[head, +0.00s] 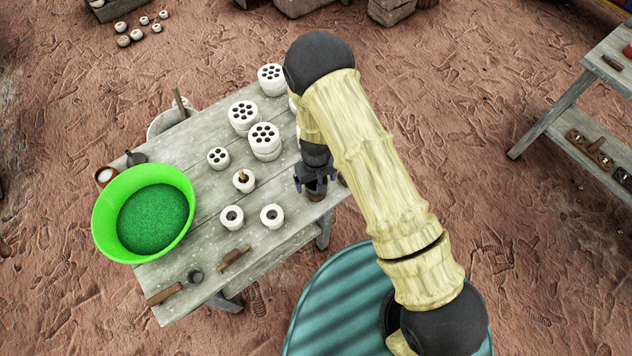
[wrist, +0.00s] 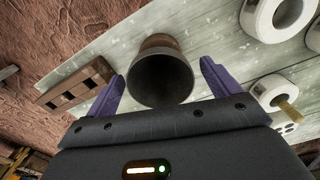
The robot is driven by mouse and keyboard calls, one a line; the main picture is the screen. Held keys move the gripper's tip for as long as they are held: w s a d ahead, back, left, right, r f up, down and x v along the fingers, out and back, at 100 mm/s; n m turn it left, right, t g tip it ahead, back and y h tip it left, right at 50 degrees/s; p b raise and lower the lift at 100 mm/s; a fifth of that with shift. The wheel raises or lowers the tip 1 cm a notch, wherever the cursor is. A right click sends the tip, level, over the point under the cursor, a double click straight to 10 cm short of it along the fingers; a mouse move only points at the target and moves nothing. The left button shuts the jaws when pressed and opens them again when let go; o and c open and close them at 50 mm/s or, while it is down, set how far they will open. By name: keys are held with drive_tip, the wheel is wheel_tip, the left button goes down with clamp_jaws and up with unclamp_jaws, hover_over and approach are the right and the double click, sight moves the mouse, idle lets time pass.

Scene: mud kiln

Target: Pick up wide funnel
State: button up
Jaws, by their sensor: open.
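What appears to be the wide funnel shows in the wrist view as a flared vessel (wrist: 162,78) with a dark, wide opening facing the camera and a brown far end. It lies between the two purple fingers of my gripper (wrist: 161,76), which is open. I see a gap on the right side; contact on the left is unclear. In the head view my gripper (head: 316,184) is over the right edge of the table (head: 205,185), and it mostly hides the vessel, with only a brown bit showing below.
A wooden block with square holes (wrist: 75,84) lies left of my gripper in the wrist view. White rings (head: 271,216) and stacks of holed white discs (head: 265,140) stand on the table. A green basin (head: 105,222) is at its left end, a brown tool (head: 234,258) in front.

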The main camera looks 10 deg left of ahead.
drive_tip(key=shift+f, duration=1)
drive_tip(key=shift+c, duration=0.2)
drive_tip(key=c, duration=0.8)
